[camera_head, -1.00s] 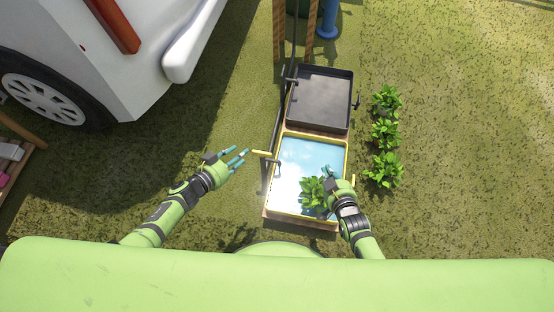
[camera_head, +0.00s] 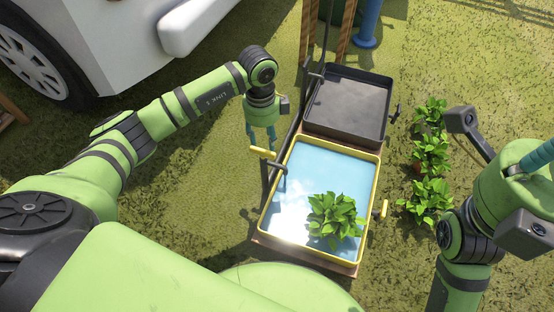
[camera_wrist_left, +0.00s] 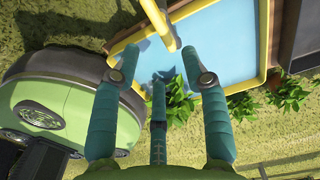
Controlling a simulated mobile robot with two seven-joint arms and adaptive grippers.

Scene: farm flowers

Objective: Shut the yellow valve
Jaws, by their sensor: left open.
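The yellow valve handle (camera_head: 263,153) is a short yellow bar at the left side of the water basin, on a dark pipe. My left gripper (camera_head: 262,138) points down just above it, with its teal fingers spread and nothing between them. In the left wrist view the yellow bar (camera_wrist_left: 158,22) lies just beyond the fingertips of my left gripper (camera_wrist_left: 160,62), apparently not held. My right gripper (camera_head: 538,158) is at the right edge of the head view, partly cut off, so its fingers show poorly.
The yellow-rimmed basin (camera_head: 376,178) holds blue water and a leafy plant (camera_head: 336,218). Another yellow handle (camera_head: 384,208) is on its right side. A dark empty tray (camera_head: 347,105) adjoins behind. Several plants (camera_head: 430,155) line the right. A white vehicle (camera_head: 120,45) stands at left.

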